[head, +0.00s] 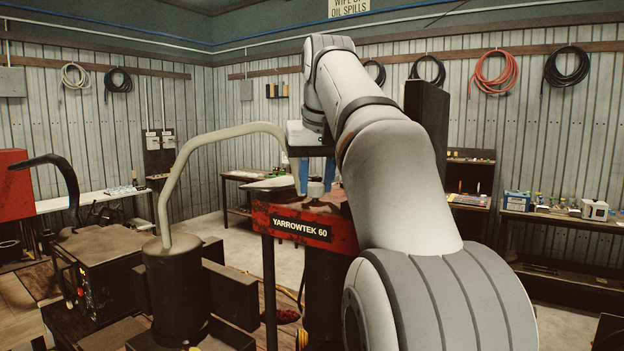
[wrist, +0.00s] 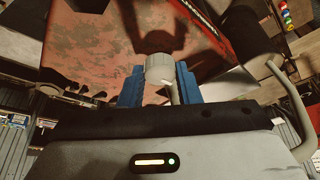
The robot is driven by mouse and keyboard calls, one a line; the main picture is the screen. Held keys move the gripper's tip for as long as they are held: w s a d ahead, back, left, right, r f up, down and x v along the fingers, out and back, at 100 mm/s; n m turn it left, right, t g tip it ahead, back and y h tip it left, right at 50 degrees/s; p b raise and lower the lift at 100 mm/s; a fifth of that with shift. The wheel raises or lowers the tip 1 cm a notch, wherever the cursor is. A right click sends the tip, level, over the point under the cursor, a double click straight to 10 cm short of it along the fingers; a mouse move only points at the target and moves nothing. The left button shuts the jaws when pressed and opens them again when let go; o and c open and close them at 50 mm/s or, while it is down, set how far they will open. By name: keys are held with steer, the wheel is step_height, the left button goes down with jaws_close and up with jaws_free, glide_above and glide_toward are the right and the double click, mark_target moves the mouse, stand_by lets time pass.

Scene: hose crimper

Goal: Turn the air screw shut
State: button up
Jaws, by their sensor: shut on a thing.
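The air screw shows in the wrist view as a ribbed grey round knob (wrist: 159,68) on top of the worn red machine (wrist: 105,52). My gripper (wrist: 158,86) has its two blue fingers on either side of the knob, shut on it. In the head view my gripper (head: 316,176) reaches down to the top of the red machine marked YARROWTEK 60 (head: 342,236), with part of the grey knob (head: 315,188) between the fingers. The screw's thread and seat are hidden, so I cannot tell how far it is turned.
A dark cylinder (head: 178,292) with a bent grey pipe (head: 172,172) stands close left of the red machine. A dark box-shaped machine (head: 100,262) is farther left. Benches with small items (head: 560,216) line the back wall. Some bare floor shows behind the red machine.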

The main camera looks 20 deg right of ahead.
steer(key=o, duration=1)
steer(key=shift+r, duration=0.1)
steer(key=shift+v, duration=3.85)
steer(key=shift+d, duration=0.1)
